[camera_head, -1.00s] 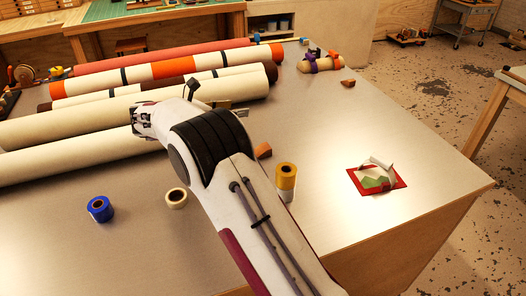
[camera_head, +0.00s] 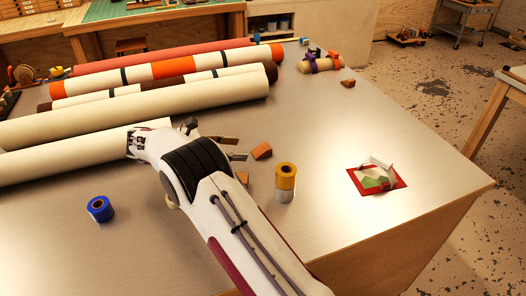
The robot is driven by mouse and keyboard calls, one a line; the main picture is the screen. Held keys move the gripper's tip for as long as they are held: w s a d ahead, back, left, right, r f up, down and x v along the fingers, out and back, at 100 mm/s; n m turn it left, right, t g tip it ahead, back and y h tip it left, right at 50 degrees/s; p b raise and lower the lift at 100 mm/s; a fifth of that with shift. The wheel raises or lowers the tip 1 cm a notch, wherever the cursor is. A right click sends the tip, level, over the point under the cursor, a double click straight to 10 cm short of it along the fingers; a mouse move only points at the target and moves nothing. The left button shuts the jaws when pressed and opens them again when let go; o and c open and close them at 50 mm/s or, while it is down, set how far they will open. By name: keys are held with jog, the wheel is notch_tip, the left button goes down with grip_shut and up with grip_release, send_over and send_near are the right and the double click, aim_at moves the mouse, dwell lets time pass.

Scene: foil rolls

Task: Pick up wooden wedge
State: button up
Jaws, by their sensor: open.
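One wooden wedge (camera_head: 262,151), small and orange-brown, lies on the metal table just right of my gripper. A second wooden wedge (camera_head: 242,178) shows partly beside my arm, below the first; the rest of it is hidden. A third wooden wedge (camera_head: 347,82) lies far off near the table's right edge. My gripper (camera_head: 236,148) is open, its two dark fingers apart and pointing right toward the first wedge. I see nothing between the fingers. Whether a finger touches the wedge, I cannot tell.
Several long rolls (camera_head: 150,100) lie across the left and back of the table. A yellow roll (camera_head: 286,180) stands right of my arm, a blue tape roll (camera_head: 100,209) left. A red square mat (camera_head: 398,181) lies at right. The table between mat and far wedge is clear.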

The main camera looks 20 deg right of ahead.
aim_at(259, 150)
jog(key=shift+x, duration=1.1)
jog(key=shift+x, duration=2.55)
jog(key=shift+s, duration=0.2)
jog(key=c, duration=1)
